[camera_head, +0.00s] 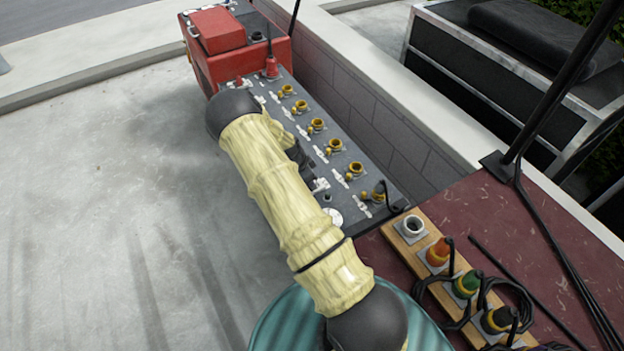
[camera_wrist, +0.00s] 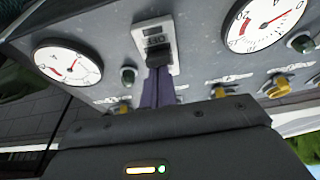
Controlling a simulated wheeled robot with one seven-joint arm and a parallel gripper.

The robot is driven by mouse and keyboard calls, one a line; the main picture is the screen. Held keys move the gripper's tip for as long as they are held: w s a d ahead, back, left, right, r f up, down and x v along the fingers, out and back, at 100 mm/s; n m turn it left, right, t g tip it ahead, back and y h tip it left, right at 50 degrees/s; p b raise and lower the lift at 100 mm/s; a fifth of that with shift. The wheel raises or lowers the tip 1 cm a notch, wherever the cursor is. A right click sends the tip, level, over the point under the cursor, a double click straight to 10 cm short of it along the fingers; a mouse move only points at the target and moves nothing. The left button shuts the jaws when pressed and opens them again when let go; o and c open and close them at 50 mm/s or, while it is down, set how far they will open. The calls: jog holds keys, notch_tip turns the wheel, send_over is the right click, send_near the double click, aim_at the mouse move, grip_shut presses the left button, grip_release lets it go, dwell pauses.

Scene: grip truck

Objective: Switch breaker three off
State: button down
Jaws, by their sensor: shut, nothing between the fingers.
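The grey breaker panel (camera_head: 385,190) has a row of yellow-ringed sockets and small white-labelled fittings. In the wrist view, a breaker switch (camera_wrist: 155,34) with a pale frame and a black toggle (camera_wrist: 160,55) sits between two gauges. Its label is too small to read, so I cannot tell its number. My gripper (camera_wrist: 160,72) is shut and empty, its dark purple fingers pointing at the toggle. The tips are right at its lower edge; I cannot tell whether they touch. In the head view my arm hides much of the panel's left side.
Round white gauges (camera_wrist: 68,62) and (camera_wrist: 268,22) flank the switch, with dark green knobs beside them. A red box (camera_head: 215,32) stands at the panel's far end. Coloured connectors on a wooden strip (camera_head: 412,230) and black cables lie at front right. Concrete at left is clear.

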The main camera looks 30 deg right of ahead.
jog(key=shift+a+f, duration=0.15)
jog(key=shift+a, duration=0.2)
jog(key=shift+a+f, duration=0.1)
jog(key=shift+a, duration=0.15)
jog(key=shift+s+a, duration=0.1)
jog(key=shift+a, duration=0.05)
jog(key=shift+r+p, duration=0.4)
jog(key=shift+r, duration=0.45)
jog(key=shift+d, duration=0.2)
jog(key=shift+a+r, duration=0.1)
jog(key=shift+r, duration=0.15)
jog(key=a+r+p, duration=0.5)
jog(key=a+r, duration=0.1)
jog(key=a, duration=0.1)
jog(key=shift+a+r+p, duration=0.2)
jog(key=shift+a+p, duration=0.05)
jog(key=shift+p, duration=0.1)
